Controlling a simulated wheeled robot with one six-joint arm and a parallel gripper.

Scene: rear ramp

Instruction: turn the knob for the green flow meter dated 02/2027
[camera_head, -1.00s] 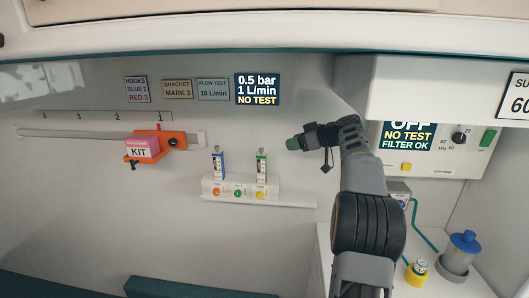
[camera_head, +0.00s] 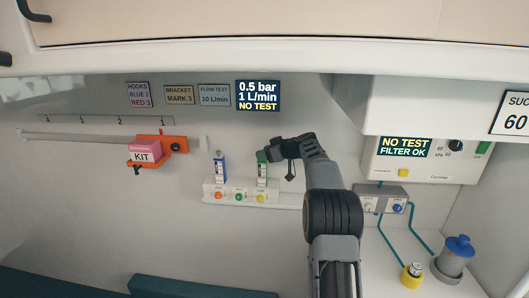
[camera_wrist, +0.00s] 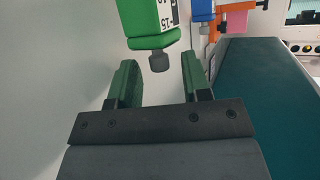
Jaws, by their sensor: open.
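The green flow meter (camera_head: 262,172) stands upright on the white wall block, right of the blue flow meter (camera_head: 220,167). No date is readable on either. In the wrist view the green flow meter (camera_wrist: 151,18) is close, its far part cut off by the top edge. A grey knob (camera_wrist: 158,61) sticks out of its near end. My gripper (camera_wrist: 160,78) is open, its two green fingers on either side of the space just before the knob. In the head view my gripper (camera_head: 263,157) is at the green meter's top and hides part of it.
The white block (camera_head: 228,196) carries orange, green and yellow round fittings above a narrow ledge. A pink kit (camera_head: 145,150) sits in an orange bracket (camera_head: 174,144) on a rail to the left. A display (camera_head: 258,95) hangs above.

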